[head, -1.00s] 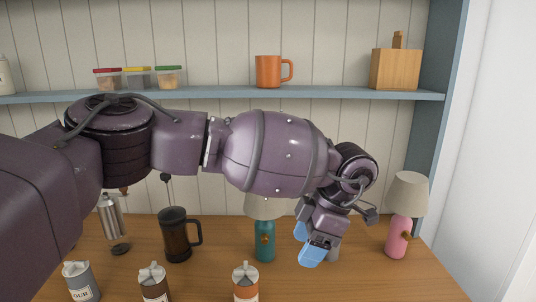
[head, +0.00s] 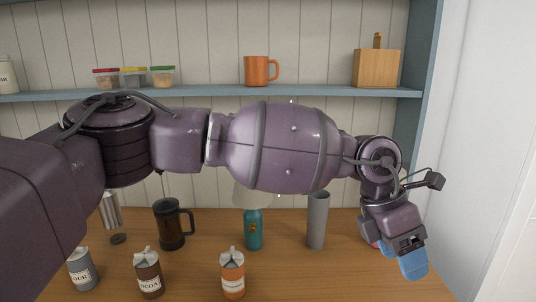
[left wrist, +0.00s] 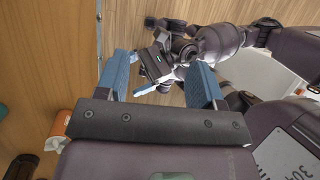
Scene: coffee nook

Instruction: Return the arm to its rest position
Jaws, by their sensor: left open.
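My left arm stretches across the head view from the left. Its gripper (head: 412,266) hangs at the right end of the wooden counter, blue fingers pointing down, with nothing seen in it. In the left wrist view the two blue fingers of this gripper (left wrist: 160,80) are spread apart and empty. Between and beyond them shows another purple arm, my right one, with a small blue-tipped gripper (left wrist: 147,88). Its jaw gap is too small to tell. A pink lamp is almost wholly hidden behind my left gripper in the head view.
A shelf (head: 330,93) holds an orange mug (head: 258,70) and wooden block (head: 376,68). A white wall (head: 480,130) is at right.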

